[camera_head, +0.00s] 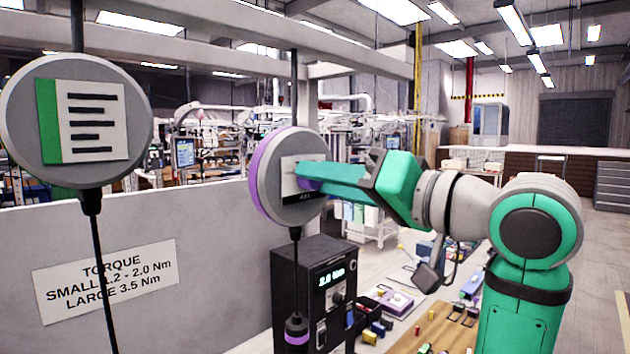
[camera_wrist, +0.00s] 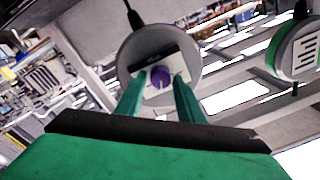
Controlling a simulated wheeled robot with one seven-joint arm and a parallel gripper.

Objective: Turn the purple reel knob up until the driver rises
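The reel with the purple rim (camera_head: 262,178) is a grey disc hanging from a rod. Its purple knob (camera_wrist: 161,77) sits at the middle of its face in the wrist view, with a light pointer line. My gripper (camera_wrist: 159,84) faces the reel, its two green fingers apart on either side of the knob, with small gaps showing. In the head view, my gripper's fingertips reach the reel face and partly cover the knob (camera_head: 308,185).
A green-marked reel (camera_head: 75,122) hangs at the left, and also shows in the wrist view (camera_wrist: 296,52). The dark controller box (camera_head: 312,290) reads 2.0 Nm. A torque sign (camera_head: 105,280) is on the grey panel. The wooden bench (camera_head: 440,325) holds several small parts.

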